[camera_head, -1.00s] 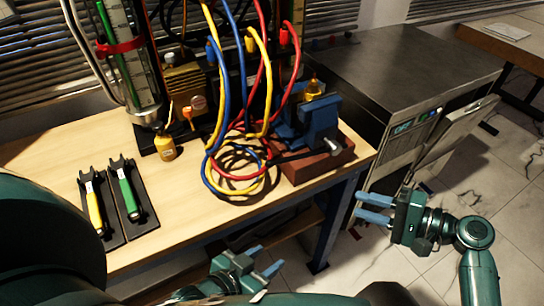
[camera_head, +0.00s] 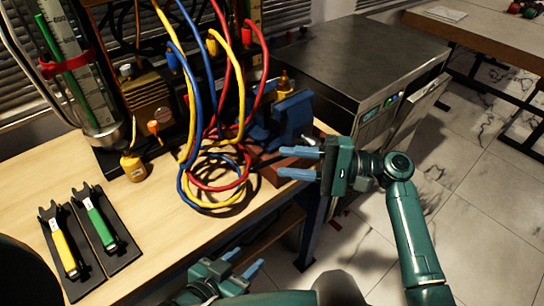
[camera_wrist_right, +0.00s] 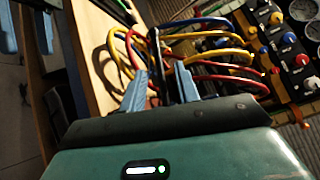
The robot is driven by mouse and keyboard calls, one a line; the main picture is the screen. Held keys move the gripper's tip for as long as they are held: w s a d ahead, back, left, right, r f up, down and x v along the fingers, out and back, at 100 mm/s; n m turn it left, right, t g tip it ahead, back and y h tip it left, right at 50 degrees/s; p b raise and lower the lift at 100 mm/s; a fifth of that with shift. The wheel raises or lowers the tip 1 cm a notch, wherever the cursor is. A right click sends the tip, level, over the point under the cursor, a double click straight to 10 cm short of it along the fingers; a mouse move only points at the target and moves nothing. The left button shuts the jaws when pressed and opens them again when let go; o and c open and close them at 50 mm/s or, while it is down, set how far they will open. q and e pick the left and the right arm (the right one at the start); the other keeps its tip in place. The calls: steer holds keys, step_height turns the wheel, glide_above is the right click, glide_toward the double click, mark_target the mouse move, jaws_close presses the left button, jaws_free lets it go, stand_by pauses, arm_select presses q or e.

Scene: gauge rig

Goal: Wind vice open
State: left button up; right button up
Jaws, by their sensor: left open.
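The blue vice (camera_head: 290,114) stands on a red-brown block (camera_head: 318,150) at the bench's right end. A dark bar with a bright end (camera_head: 307,140), apparently its handle, crosses its front; the jaw gap is not clear. My right gripper (camera_head: 283,163) is open in front of the vice, its fingers pointing left. In the right wrist view a dark upright piece (camera_wrist_right: 159,65) shows between its spread fingers (camera_wrist_right: 160,90); I cannot tell whether they touch it. My left gripper (camera_head: 246,262) is open and empty, low in front of the bench edge.
Coiled red, yellow and blue cables (camera_head: 212,185) lie left of the vice. Yellow and green tools (camera_head: 98,222) lie in black holders at the left. A grey metal cabinet (camera_head: 350,60) stands behind right. Bare bench top (camera_head: 150,205) lies between tools and cables.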

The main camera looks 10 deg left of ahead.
mark_target(276, 161)
steer(key=shift+s+a, duration=0.2)
steer(key=shift+a, duration=1.9)
steer(key=shift+c, duration=0.3)
jaws_close()
